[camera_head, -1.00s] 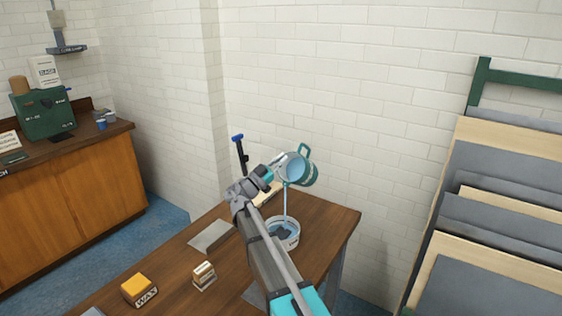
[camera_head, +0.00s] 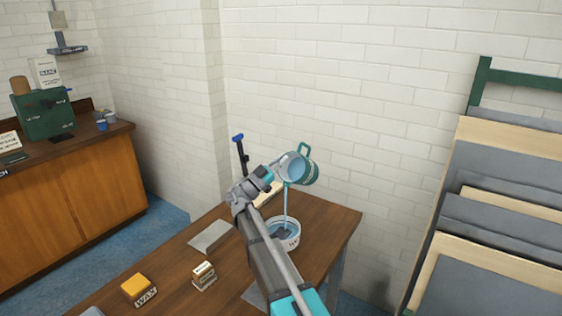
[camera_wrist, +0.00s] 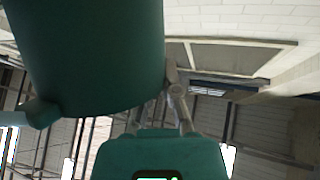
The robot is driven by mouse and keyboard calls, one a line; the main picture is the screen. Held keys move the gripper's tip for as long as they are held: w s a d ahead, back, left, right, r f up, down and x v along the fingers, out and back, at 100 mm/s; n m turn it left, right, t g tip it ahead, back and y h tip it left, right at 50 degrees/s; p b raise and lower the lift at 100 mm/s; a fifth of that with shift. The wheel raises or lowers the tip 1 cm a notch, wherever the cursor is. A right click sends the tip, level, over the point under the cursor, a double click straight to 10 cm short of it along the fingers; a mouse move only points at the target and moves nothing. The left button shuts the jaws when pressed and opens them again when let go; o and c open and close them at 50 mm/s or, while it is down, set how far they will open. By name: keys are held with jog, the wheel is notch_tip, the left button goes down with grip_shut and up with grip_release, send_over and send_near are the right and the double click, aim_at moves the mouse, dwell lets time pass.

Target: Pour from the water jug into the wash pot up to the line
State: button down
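The water jug (camera_head: 302,169) is teal and tilted, its mouth turned down to the left, above the table. A thin blue stream runs from its lip into the wash pot (camera_head: 285,241), a white round bowl on the table with water inside. My gripper (camera_head: 272,178) is at the jug's left side and appears shut on it; my arm partly covers the view. In the wrist view the jug (camera_wrist: 90,50) fills the upper left and my gripper fingers (camera_wrist: 160,100) reach up beside it. The fill line cannot be made out.
On the table (camera_head: 325,215) are a wax box (camera_head: 139,290), a small box (camera_head: 203,276) and a grey sheet (camera_head: 211,237). A blue-topped upright tool (camera_head: 241,155) stands behind my wrist. A rack of boards (camera_head: 500,200) is at right; a wooden counter (camera_head: 75,195) is at left.

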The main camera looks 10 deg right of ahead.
jog(key=shift+s+a+m+h+b, duration=0.3)
jog(key=shift+m+h+b, duration=0.2)
jog(key=shift+h+b, duration=0.3)
dwell(1.6)
jog(key=shift+r+n+y+p, duration=0.4)
jog(key=shift+r+y+p, duration=0.15)
jog(key=shift+p, duration=0.55)
jog(key=r+n+y+p, duration=0.1)
jog(key=y+p, duration=0.1)
jog(key=p, duration=0.2)
jog(key=shift+r+n+y+p, duration=0.1)
jog(key=shift+n+y+p, duration=0.2)
jog(key=shift+y+p, duration=0.2)
